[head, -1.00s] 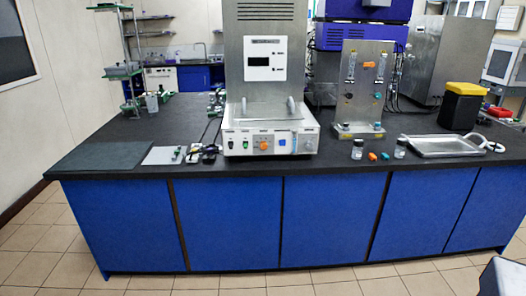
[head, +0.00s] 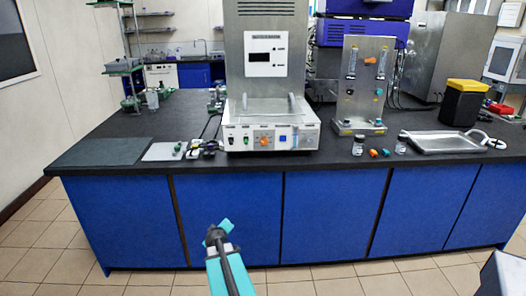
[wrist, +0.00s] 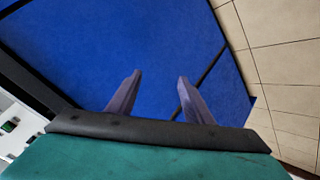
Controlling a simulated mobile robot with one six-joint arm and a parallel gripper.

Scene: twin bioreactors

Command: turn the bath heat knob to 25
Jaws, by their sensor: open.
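A white bath unit (head: 230,139) with a steel back panel stands on the dark bench in the head view. Its front holds an orange knob (head: 264,141), a blue square and other small controls; the labels and settings are too small to read, so I cannot tell which control is the bath heat knob. My gripper is low in front of the blue cabinet doors, below the bench top and apart from the unit. In the wrist view my gripper (wrist: 157,82) has its two fingers spread with nothing between them. The unit's controls do not show clearly there.
A steel panel with flow tubes (head: 364,85) stands right of the unit. Small bottles, a metal tray (head: 445,143) and a black bin with a yellow lid (head: 463,104) are further right. The bench's front edge (head: 330,170) lies between my gripper and the unit.

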